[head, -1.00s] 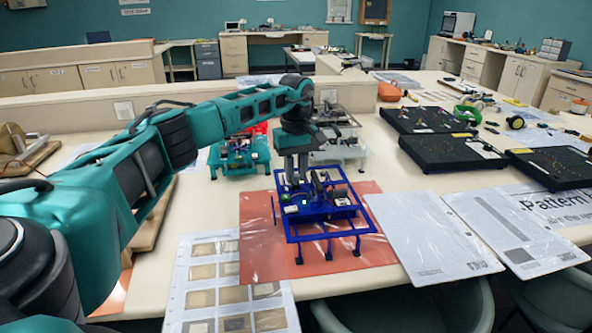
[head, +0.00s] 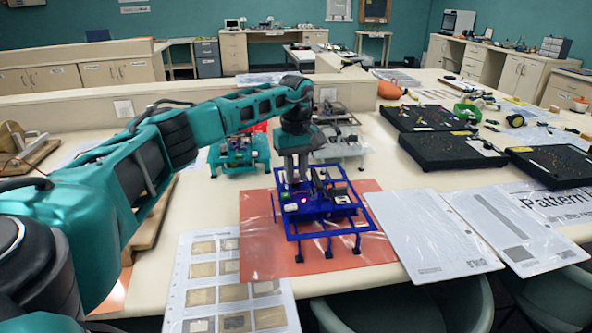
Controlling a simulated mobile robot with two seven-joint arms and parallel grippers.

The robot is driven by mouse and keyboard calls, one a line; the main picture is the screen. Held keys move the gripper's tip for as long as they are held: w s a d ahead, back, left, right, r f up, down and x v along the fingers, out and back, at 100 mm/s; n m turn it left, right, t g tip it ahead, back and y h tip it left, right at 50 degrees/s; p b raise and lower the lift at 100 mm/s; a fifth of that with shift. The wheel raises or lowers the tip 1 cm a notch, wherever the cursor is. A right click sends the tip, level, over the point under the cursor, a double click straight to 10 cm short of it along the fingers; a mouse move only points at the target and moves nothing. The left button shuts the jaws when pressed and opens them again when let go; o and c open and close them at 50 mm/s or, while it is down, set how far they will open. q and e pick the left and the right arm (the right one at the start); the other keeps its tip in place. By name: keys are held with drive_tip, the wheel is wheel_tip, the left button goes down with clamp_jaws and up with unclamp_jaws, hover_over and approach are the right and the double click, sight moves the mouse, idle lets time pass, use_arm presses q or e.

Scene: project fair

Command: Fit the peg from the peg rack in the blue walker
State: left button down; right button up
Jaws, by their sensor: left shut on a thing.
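The blue walker (head: 335,228), an open blue frame on several legs with small electronic parts on top, stands upright on an orange-red mat (head: 262,262). My left gripper (head: 293,181) points straight down over the walker's back left part, its fingertips at the level of the parts on top. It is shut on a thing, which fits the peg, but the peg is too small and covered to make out. I cannot tell whether it sits in the walker. I cannot make out the peg rack. My right gripper is not in view.
A teal walker (head: 238,153) and a white walker (head: 345,148) stand close behind the blue one. White sheets (head: 432,235) lie to the right. A sample sheet (head: 222,292) lies at front left. Black boards (head: 452,150) with small parts lie further right. Chairs touch the front edge.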

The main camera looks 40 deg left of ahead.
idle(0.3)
use_arm(q)
drive_tip(key=c, duration=0.9)
unclamp_jaws()
drive_tip(key=shift+r, duration=3.75)
